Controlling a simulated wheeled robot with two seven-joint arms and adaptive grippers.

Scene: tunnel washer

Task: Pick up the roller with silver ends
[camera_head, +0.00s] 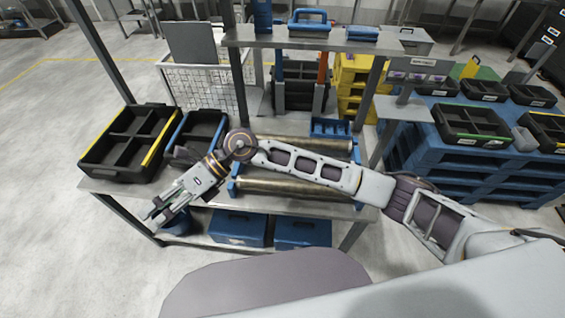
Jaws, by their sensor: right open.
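Two long brownish metallic rollers lie across a blue holder on the workbench. The back roller (322,145) is partly covered by my right arm. The front roller (268,187) lies nearer the front edge of the bench, with my arm across part of it. I cannot tell which of the two has silver ends. My right gripper (158,212) is to the left of both rollers, over the left front edge of the bench. It is open, apart from the rollers, and nothing shows between its fingers. My left gripper is not in view.
A black divided tray (128,143) and a blue-edged bin (200,128) stand on the bench's left. A raised shelf (300,40) spans the back on posts. Blue boxes (238,229) sit on the lower shelf. Blue pallets (440,160) with black trays stand right.

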